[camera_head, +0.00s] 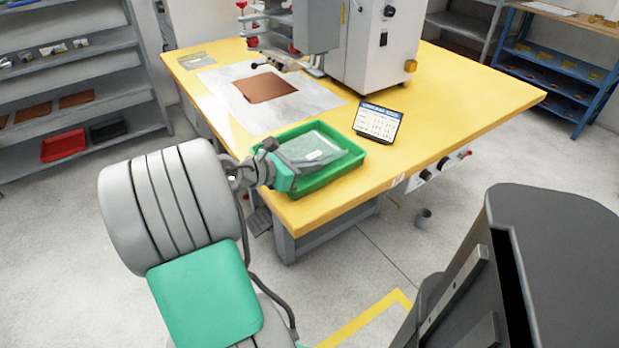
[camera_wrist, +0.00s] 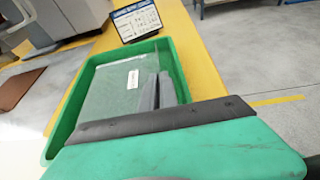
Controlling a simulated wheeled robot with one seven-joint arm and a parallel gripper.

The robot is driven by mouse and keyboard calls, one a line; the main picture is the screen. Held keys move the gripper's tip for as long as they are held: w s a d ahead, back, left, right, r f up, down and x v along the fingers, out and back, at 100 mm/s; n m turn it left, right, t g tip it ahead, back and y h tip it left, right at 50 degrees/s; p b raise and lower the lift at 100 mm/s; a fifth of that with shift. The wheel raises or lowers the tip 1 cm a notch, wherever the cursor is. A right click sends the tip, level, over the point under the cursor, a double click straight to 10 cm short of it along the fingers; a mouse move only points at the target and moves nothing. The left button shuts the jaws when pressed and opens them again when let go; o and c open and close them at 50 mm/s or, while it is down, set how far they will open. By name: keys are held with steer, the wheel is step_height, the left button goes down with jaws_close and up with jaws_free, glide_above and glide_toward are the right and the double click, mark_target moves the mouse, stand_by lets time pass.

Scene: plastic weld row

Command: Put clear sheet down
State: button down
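The clear sheet (camera_head: 312,150) is a see-through pane with a small white label. It lies over the inside of the green tray (camera_head: 318,183), within its rim in the wrist view. I cannot tell if it touches the tray floor. My gripper (camera_head: 284,172) is at the sheet's near left end in the head view. In the wrist view my gripper's two grey fingers (camera_wrist: 158,92) are close together at the sheet's edge (camera_wrist: 118,90) and look shut on it. The lower fingers are partly hidden by my gripper's body.
The tray stands at the front corner of the yellow table (camera_head: 440,130). A small display (camera_head: 378,122) stands behind and right of it. A brown sheet (camera_head: 266,87) lies on a pale mat (camera_head: 222,92) under the machine (camera_head: 375,50). The table's right side is clear.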

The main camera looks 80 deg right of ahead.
step_height(320, 180, down, 3)
steer(key=shift+w+r+b, duration=0.1)
steer(key=shift+r+b, duration=0.05)
steer(key=shift+b, duration=0.15)
steer(key=shift+r, duration=0.15)
steer(key=c, duration=1.9)
jaws_free()
steer(key=shift+c, duration=0.2)
